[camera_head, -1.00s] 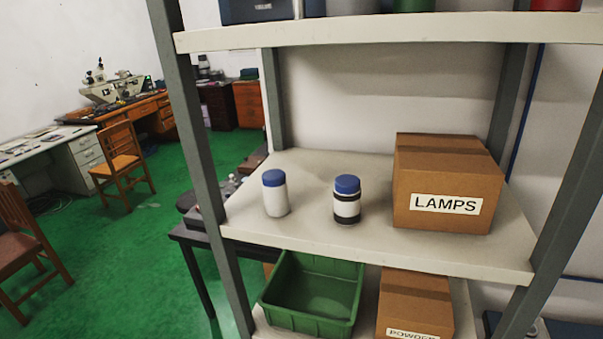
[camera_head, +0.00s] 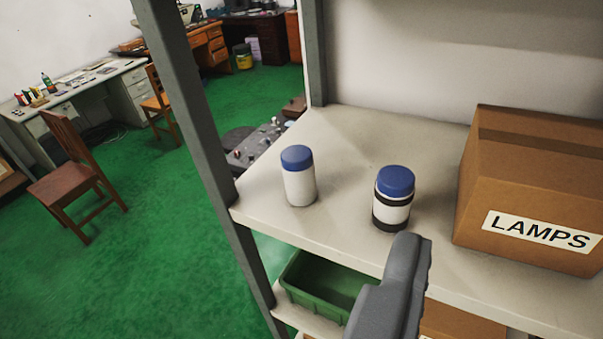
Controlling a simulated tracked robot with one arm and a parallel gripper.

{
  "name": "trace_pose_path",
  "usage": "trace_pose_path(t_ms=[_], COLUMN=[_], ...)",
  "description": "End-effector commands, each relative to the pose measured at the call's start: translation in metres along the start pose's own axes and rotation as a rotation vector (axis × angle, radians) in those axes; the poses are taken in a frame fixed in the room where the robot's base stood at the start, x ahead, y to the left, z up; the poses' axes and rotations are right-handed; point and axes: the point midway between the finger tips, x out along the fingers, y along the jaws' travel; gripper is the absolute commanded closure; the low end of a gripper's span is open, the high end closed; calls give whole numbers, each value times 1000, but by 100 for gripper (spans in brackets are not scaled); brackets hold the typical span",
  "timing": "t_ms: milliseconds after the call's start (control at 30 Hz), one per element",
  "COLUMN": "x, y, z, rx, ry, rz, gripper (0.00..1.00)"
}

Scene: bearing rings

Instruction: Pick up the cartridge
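Two small upright containers with blue lids stand apart on the middle shelf, and I cannot tell which one is the cartridge. The left one is a plain white container (camera_head: 300,186). The right one is a white container with black bands (camera_head: 393,212), nearer the LAMPS box. My gripper (camera_head: 413,243) shows as a dark grey finger shape rising from the bottom, in front of the shelf edge. Its tip appears just below the banded container in the picture. I see no clear gap between two fingers and nothing held.
The pale shelf (camera_head: 350,150) has free room behind and between the containers. A LAMPS cardboard box (camera_head: 535,205) stands at right. A grey shelf post (camera_head: 187,110) rises at left. A green bin (camera_head: 325,288) and another cardboard box (camera_head: 455,325) sit below.

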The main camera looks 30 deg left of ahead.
Motion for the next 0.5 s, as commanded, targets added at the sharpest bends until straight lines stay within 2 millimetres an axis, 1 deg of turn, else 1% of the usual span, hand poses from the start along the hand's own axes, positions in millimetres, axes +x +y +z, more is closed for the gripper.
trace_pose_path(t_ms=[67, 167, 333, 400, 500], x=[8, 28, 75, 95, 117], y=[-6, -22, -58, -75, -94], z=[-1, 2, 12, 21, 31], rx=[-9, -37, -116, -150, -192], ry=[-17, -63, -160, -198, -226], rz=[-30, -105, -309, -399, -511], gripper=[35, 35, 35, 35, 35])
